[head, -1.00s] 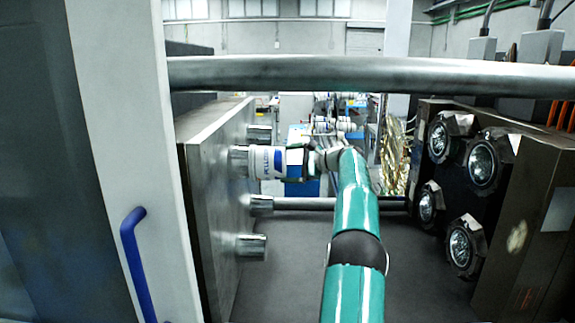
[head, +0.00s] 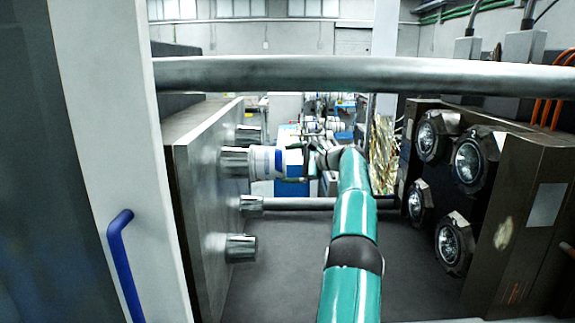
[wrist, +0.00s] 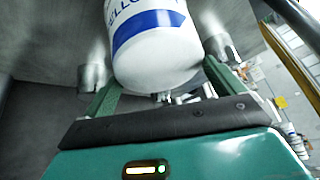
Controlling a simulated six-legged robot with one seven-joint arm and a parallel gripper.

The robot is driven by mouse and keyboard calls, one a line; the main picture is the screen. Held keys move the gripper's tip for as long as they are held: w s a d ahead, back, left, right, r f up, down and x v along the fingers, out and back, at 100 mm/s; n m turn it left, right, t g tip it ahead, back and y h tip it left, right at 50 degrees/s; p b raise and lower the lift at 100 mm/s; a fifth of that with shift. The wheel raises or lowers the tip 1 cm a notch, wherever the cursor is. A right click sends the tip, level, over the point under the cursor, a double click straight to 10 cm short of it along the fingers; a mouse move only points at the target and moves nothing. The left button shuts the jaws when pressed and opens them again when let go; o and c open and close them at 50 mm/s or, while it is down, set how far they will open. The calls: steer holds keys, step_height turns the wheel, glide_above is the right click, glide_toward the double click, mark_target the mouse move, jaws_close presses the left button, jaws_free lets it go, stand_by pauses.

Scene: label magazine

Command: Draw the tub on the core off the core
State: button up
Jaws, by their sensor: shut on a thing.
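The tub (head: 263,161) is white with a blue band and lies sideways at the end of a grey metal core (head: 234,162) that sticks out from the left plate. More than half of this core shows bare; whether its tip is still inside the tub, I cannot tell. My gripper (head: 290,162) is shut on the tub from the right, at its outer end. In the wrist view the tub (wrist: 157,50) sits between the green fingers of my gripper (wrist: 160,88), with blue lettering above the band. The finger pads are partly hidden.
Other bare cores (head: 241,247) stick out of the left plate (head: 200,220), close around the tub. A horizontal bar (head: 360,75) crosses above my arm.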

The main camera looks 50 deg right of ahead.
steer(key=s+d, duration=0.2)
steer(key=s, duration=0.1)
steer(key=shift+d, duration=0.15)
stand_by(0.6)
steer(key=shift+r, duration=0.1)
steer(key=s+a, duration=0.8)
steer(key=s, duration=0.1)
stand_by(1.2)
stand_by(0.6)
